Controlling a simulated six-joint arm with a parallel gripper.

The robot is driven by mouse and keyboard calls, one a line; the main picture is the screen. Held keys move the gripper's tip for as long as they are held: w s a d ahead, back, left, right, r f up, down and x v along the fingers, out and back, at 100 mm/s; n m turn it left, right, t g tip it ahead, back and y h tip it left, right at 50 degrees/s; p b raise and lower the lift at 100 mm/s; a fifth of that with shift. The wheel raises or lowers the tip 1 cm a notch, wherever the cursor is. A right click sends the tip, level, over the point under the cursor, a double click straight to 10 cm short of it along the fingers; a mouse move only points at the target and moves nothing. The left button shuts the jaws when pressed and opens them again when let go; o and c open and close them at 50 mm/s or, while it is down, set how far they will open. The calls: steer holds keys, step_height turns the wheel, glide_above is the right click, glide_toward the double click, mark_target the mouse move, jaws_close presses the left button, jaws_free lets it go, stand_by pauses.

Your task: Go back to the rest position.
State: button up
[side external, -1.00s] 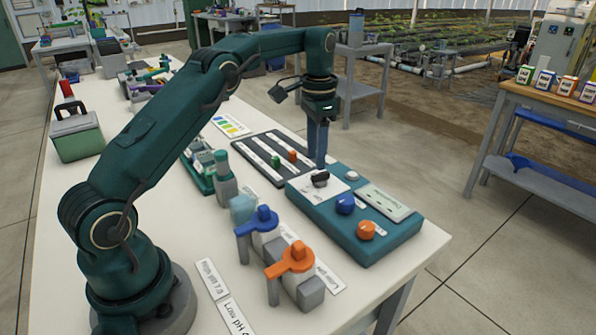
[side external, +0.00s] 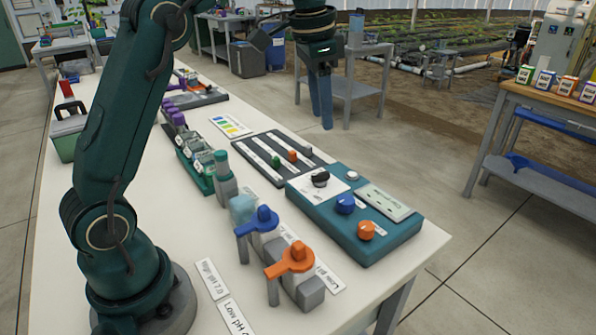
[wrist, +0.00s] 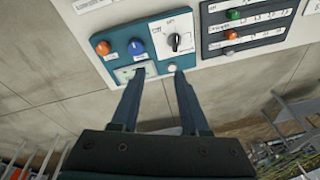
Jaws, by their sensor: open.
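My gripper (side external: 322,128) is raised high above the table, past its right edge in the side external view, with nothing between its fingers. In the wrist view my gripper (wrist: 157,73) shows two blue fingers spread apart. The teal control box (side external: 378,243) lies below it on the table, apart from the fingers. The box carries a black knob (side external: 320,179), a blue knob (side external: 345,204), an orange knob (side external: 366,230) and a white button (side external: 353,175).
A dark slider panel (side external: 259,152) lies beside the box. Blue (side external: 263,219) and orange (side external: 296,258) valve handles stand at the table's front. A green rack (side external: 195,170) and a green case (side external: 68,136) stand farther left. A grey cart (side external: 354,92) stands behind.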

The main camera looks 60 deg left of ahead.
steer(key=s+d+r+t, duration=0.25)
steer(key=s+d, duration=0.35)
steer(key=s, duration=0.6)
steer(key=s+d+f+n, duration=0.1)
steer(key=s+f+n, duration=0.2)
steer(key=s+f, duration=0.4)
steer(key=shift+s+f+n+t, duration=0.2)
steer(key=shift+f+n+t, duration=0.2)
steer(key=shift+f, duration=0.25)
